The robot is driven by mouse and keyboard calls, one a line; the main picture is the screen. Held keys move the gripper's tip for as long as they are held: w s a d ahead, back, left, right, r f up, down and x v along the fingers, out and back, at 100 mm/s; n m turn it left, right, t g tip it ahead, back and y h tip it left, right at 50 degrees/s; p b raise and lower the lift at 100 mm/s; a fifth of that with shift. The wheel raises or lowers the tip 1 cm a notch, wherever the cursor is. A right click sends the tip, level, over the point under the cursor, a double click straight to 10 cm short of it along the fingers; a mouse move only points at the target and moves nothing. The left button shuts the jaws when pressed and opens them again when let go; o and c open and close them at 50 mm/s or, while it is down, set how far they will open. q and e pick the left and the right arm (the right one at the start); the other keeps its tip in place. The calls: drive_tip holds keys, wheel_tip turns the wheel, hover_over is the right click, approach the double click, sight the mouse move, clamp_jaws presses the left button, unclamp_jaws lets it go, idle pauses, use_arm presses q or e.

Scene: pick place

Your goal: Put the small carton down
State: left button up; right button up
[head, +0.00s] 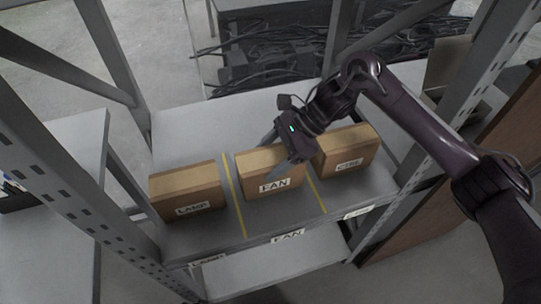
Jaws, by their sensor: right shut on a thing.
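Three small brown cartons stand in a row on the grey shelf (262,222). The middle carton (258,186) has a white label reading FAN and stands between two yellow lines on the shelf. My right gripper (274,157) comes from the upper right and is shut on this middle carton, with one finger across its front right and the other at its back. The carton appears to sit on the shelf; I cannot tell whether its bottom fully touches. My left gripper is not in view.
The left carton (187,192) has a label that seems to read LAMP. The right carton (348,150) stands close beside my gripper, its label unclear. Grey rack posts (95,225) flank the shelf. Bare shelf lies behind the cartons; dark cables (240,62) lie farther back.

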drive_tip(key=o, duration=1.4)
drive_tip(key=shift+r, duration=0.1)
drive_tip(key=v, duration=0.6)
drive_tip(key=shift+w+d+r, duration=0.1)
drive_tip(key=shift+d+r, duration=0.1)
drive_tip(key=shift+d, duration=0.05)
drive_tip(key=shift+d+r, duration=0.3)
